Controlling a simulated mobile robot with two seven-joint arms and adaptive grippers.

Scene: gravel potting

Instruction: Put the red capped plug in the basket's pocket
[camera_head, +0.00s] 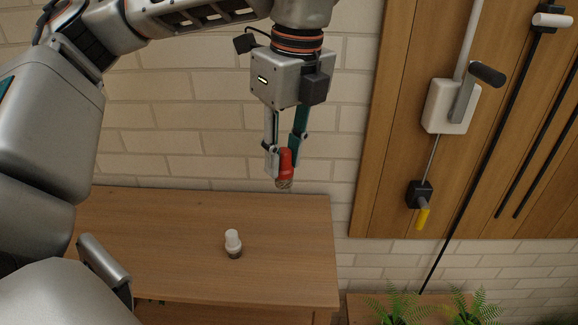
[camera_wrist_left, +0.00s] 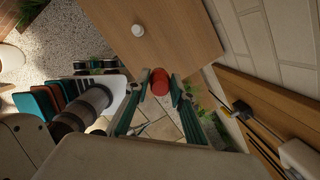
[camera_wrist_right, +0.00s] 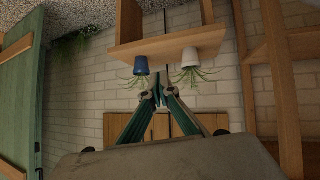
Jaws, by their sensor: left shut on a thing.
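The red capped plug (camera_head: 285,162) has a red top and a brownish lower end. My left gripper (camera_head: 283,160) is shut on it and holds it upright in the air, above and behind the wooden table. The red cap (camera_wrist_left: 160,82) also shows between the fingers in the left wrist view. My right gripper (camera_wrist_right: 158,93) shows only in its own wrist view; its fingertips come together with nothing visible held. I cannot make out a basket or its pocket in any view.
A white-capped plug (camera_head: 233,243) stands on the wooden table (camera_head: 170,225), which is otherwise clear. A wooden wall panel at right carries a white box with a lever (camera_head: 450,105) and a yellow-tipped fitting (camera_head: 422,217). Blue (camera_wrist_right: 141,66) and white (camera_wrist_right: 190,58) plant pots show in the right wrist view.

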